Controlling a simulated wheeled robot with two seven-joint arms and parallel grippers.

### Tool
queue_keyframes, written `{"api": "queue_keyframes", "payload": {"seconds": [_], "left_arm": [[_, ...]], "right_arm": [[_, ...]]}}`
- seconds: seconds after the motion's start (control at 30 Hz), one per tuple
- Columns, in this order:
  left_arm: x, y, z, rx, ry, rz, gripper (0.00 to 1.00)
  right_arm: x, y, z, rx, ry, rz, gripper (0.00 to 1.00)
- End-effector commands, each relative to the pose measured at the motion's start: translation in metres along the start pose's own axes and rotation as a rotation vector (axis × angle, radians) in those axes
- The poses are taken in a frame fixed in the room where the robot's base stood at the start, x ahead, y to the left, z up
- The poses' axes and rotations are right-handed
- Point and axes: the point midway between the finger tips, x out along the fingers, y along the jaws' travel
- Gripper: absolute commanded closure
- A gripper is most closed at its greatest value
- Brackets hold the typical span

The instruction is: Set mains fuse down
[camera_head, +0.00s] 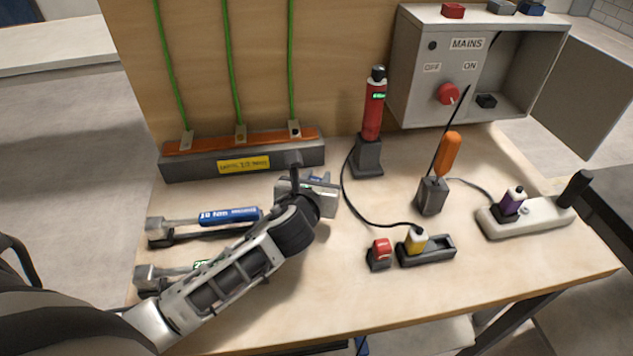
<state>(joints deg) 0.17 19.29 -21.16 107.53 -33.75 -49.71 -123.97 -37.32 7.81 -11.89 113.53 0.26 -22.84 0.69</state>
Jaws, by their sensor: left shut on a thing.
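My left gripper (318,187) reaches in from the left over the middle of the table, just in front of the grey busbar block. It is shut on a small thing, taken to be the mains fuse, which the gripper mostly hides. I cannot tell whether it touches the table. My right gripper is not in view.
Near the gripper are the busbar block (190,169), a blue-handled torque wrench (232,215) and a red tool in a stand (373,115). An orange screwdriver (449,155), a red-topped block (380,252), a black tray (440,252) and a power strip (535,222) stand right. The front middle is clear.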

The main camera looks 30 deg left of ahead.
Motion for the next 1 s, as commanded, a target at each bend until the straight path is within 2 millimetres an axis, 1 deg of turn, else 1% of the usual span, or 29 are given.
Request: {"api": "queue_keyframes", "payload": {"seconds": [0.07,0.43,0.47,0.5,0.53,0.77,0.87,0.97,1.0], "left_arm": [[0.002,0.000,-0.006,-0.001,0.000,0.000,0.99],[0.003,0.000,-0.009,0.001,-0.002,-0.001,0.99],[0.003,0.000,-0.009,0.001,-0.002,-0.001,0.68],[0.003,0.000,-0.008,0.001,-0.002,-0.001,0.56],[0.003,0.000,-0.008,0.001,-0.002,-0.001,0.54],[0.003,0.000,-0.008,0.001,-0.002,0.000,0.54],[0.001,0.000,-0.005,-0.001,-0.002,0.000,0.54],[-0.010,0.000,-0.006,0.002,-0.001,-0.002,0.54],[-0.017,0.000,-0.006,0.002,-0.001,-0.002,0.54]], "right_arm": [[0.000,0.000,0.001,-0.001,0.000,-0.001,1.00],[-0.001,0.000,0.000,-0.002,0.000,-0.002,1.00],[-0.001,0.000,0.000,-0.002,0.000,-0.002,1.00],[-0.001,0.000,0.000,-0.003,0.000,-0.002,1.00],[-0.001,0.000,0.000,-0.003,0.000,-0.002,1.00],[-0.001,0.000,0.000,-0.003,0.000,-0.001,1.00],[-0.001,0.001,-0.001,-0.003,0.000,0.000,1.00],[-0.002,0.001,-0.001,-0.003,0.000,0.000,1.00],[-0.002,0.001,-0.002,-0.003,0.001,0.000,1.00]]}}
